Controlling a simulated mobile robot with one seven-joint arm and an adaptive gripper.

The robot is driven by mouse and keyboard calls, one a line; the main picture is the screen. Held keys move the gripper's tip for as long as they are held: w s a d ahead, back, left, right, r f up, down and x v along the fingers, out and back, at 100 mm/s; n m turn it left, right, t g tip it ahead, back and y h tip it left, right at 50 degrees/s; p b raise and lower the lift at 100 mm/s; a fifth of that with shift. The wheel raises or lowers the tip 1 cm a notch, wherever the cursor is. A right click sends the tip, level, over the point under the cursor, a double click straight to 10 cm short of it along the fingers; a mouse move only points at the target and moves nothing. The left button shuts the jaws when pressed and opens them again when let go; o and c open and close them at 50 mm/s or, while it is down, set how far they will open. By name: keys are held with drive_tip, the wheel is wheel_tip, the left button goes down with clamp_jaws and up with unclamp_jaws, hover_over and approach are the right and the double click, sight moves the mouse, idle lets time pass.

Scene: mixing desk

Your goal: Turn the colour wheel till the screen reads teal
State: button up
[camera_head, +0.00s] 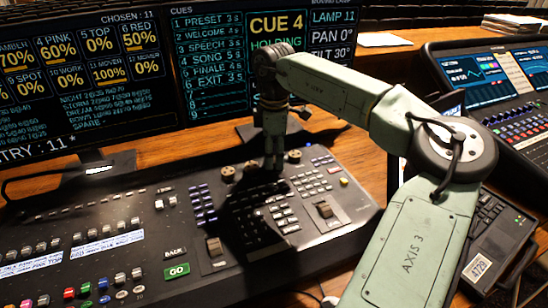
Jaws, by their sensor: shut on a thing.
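My gripper (273,163) points straight down at the top edge of the desk's control panel, in line with a row of small round wheels. It is shut on one wheel of that row, taken as the colour wheel, which its fingers hide. A neighbouring wheel (228,173) shows to the left and another wheel (294,156) to the right. The screen (334,34) behind reads lamp 11, pan 0° and tilt 30°. My arm covers its lower part, and no colour word can be read.
The mixing desk (335,212) carries many keys and faders, with a green GO button (177,271) at front left. A cue-list screen (207,60) stands close behind my gripper.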

drive_tip(key=n+b, duration=0.1)
drive_tip(key=n, duration=0.2)
drive_tip(key=shift+f+n, duration=0.1)
drive_tip(key=shift+n, duration=0.3)
drive_tip(key=n, duration=0.3)
drive_tip(key=shift+n+b, duration=0.3)
drive_tip(key=shift+b, duration=0.05)
drive_tip(key=n, duration=0.3)
drive_tip(key=shift+n, duration=2.2)
drive_tip(key=o, duration=1.2)
drive_tip(key=shift+c, duration=0.2)
drive_tip(key=shift+w+r, duration=0.1)
drive_tip(key=shift+r, duration=0.15)
